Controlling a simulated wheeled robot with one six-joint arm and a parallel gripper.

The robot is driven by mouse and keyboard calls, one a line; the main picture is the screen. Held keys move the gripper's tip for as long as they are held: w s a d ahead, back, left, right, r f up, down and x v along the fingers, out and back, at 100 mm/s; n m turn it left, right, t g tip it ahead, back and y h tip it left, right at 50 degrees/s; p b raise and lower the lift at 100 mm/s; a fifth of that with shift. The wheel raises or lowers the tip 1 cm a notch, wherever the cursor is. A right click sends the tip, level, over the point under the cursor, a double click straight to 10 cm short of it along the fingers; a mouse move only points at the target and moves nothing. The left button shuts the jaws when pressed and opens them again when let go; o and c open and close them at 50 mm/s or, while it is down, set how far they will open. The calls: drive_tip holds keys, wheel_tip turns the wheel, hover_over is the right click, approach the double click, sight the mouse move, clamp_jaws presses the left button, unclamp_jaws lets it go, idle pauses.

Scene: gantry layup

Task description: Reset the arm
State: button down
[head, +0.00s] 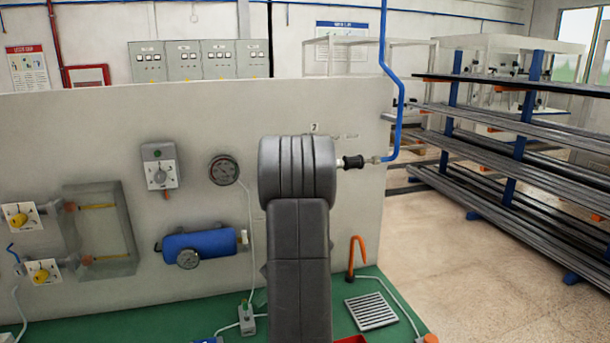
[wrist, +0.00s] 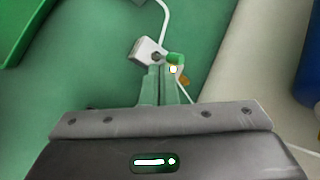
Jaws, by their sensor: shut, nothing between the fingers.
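My arm rises in the middle of the head view as a dark grey padded link, upright in front of the grey wall panel (head: 200,110). My gripper is hidden in the head view. In the wrist view my gripper (wrist: 162,72) shows two thin greenish fingers close together, shut and empty. Just beyond the fingertips, in the picture, is a small light grey box (wrist: 146,52) with a white cable, over a green surface (wrist: 90,60). I cannot tell whether the fingers touch it. A small grey box (head: 247,320) with a cable also shows in the head view, left of my arm.
The panel carries a blue cylinder (head: 200,245), a gauge (head: 223,170), a switch box (head: 160,165) and yellow-knobbed valves (head: 20,217). An orange hook (head: 357,255) and a drain grate (head: 371,311) are right of my arm. Racks (head: 520,150) stand at right; bare floor (head: 470,285) lies before them.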

drive_tip(key=f+b, duration=0.1)
drive_tip(key=b, duration=0.1)
drive_tip(key=s+f+t+b, duration=0.1)
drive_tip(key=b, duration=0.1)
drive_tip(key=shift+s+n+t+y, duration=0.1)
drive_tip(key=shift+n+t+y, duration=0.2)
drive_tip(key=shift+n+y, duration=0.1)
drive_tip(key=f+t+b, duration=0.1)
drive_tip(key=b, duration=0.2)
drive_tip(key=s+f+n+t+y+b, duration=0.1)
drive_tip(key=b, duration=0.2)
drive_tip(key=shift+s+d, duration=0.3)
drive_tip(key=shift+s+d+r, duration=0.2)
drive_tip(key=shift+s+d, duration=0.05)
drive_tip(key=shift+d, duration=0.45)
drive_tip(key=shift+s+d+r, duration=0.2)
drive_tip(key=shift+s+d, duration=0.05)
drive_tip(key=shift+d, duration=0.4)
